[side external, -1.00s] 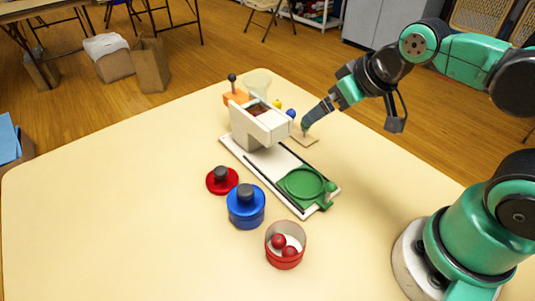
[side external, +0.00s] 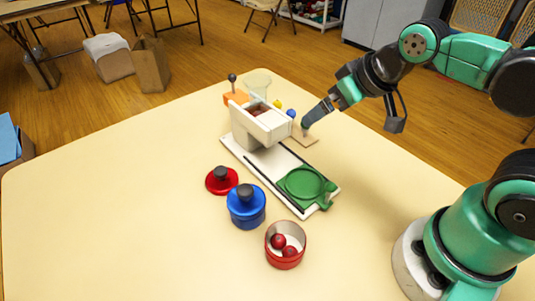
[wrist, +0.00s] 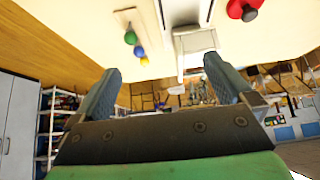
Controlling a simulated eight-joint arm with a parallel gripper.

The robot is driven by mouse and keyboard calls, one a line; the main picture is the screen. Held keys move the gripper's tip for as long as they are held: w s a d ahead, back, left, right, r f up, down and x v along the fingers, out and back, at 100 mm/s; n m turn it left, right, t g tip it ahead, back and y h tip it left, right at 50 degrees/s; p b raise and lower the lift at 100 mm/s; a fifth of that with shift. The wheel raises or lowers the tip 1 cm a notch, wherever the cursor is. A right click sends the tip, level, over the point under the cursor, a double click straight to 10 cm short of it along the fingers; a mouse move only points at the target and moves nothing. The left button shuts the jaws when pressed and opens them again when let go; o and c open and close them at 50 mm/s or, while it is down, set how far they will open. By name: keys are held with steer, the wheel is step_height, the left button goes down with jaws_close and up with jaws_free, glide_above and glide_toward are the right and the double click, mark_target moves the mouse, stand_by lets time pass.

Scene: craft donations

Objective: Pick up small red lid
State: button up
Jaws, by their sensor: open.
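The small red lid (side external: 221,184) lies on the table, left of the white slide and behind the blue container. It is a round red disc with a dark knob on top. In the wrist view the red lid (wrist: 236,8) shows partly at the top right edge. My gripper (side external: 306,124) is at the far side of the slide, near the small board, well apart from the lid. In the wrist view my gripper (wrist: 161,66) has its two fingers spread apart with nothing between them.
A white box (side external: 262,128) stands on the white slide with a green ring (side external: 303,183). A blue lidded container (side external: 246,213) and an open red-based container (side external: 285,262) with red balls stand in front. A small board (wrist: 122,18) carries coloured balls. The table's left side is clear.

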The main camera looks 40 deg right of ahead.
step_height(320, 180, up, 5)
steer(key=n+g+y, duration=0.3)
steer(key=n+g, duration=0.1)
steer(key=n, duration=0.5)
glide_above(226, 170)
steer(key=s+d, duration=0.1)
step_height(226, 170, down, 13)
steer(key=shift+s+d+r, duration=0.15)
steer(key=shift+f, duration=0.5)
steer(key=shift+x, duration=2.6)
steer(key=c, duration=1)
